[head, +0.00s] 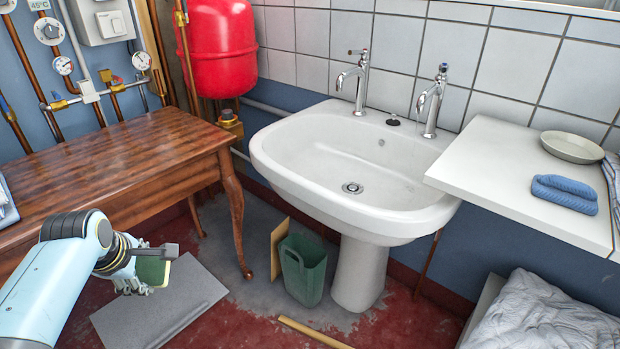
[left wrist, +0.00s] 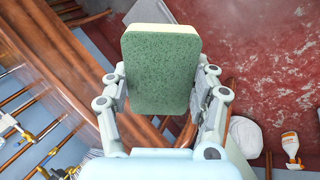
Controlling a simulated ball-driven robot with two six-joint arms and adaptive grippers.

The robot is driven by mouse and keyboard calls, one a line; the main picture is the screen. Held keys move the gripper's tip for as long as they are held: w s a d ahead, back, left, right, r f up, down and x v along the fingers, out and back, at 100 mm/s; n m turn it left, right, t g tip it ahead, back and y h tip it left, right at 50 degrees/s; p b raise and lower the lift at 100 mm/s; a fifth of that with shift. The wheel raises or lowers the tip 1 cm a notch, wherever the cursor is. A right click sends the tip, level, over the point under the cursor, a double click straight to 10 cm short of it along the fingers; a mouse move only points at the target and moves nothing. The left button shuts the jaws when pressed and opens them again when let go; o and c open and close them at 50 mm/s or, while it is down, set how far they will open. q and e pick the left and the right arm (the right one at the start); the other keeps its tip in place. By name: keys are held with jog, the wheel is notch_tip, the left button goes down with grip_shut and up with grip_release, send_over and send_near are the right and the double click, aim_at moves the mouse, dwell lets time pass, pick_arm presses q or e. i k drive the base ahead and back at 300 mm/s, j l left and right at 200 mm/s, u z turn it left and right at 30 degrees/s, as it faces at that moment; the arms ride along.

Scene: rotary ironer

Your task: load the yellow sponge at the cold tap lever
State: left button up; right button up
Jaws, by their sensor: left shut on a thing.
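My left gripper (head: 140,268) is at the lower left of the head view, in front of the wooden table and well apart from the basin. It is shut on the yellow sponge (head: 153,271), which has a green scouring face. In the left wrist view the sponge (left wrist: 160,70) stands between the two fingers, green face to the camera, with a pale yellow edge. Two chrome taps stand at the back of the white basin (head: 285,157): a left tap (head: 361,84) and a right tap (head: 433,106). Their colour marks are too small to tell which is cold. My right gripper is not in view.
The wooden table (head: 110,160) stands left of the basin. A green bin (head: 303,270) is on the floor by the pedestal. A white shelf (head: 490,170) at right bears a blue folded cloth (head: 565,193) and a dish (head: 572,147). A grey board (head: 190,305) lies below my gripper.

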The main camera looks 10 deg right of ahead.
aim_at(444, 67)
jog(key=k+z, duration=0.1)
jog(key=z, duration=0.3)
jog(key=k+z, duration=0.1)
jog(key=z, duration=0.35)
jog(key=k+z, duration=0.15)
jog(key=z, duration=0.25)
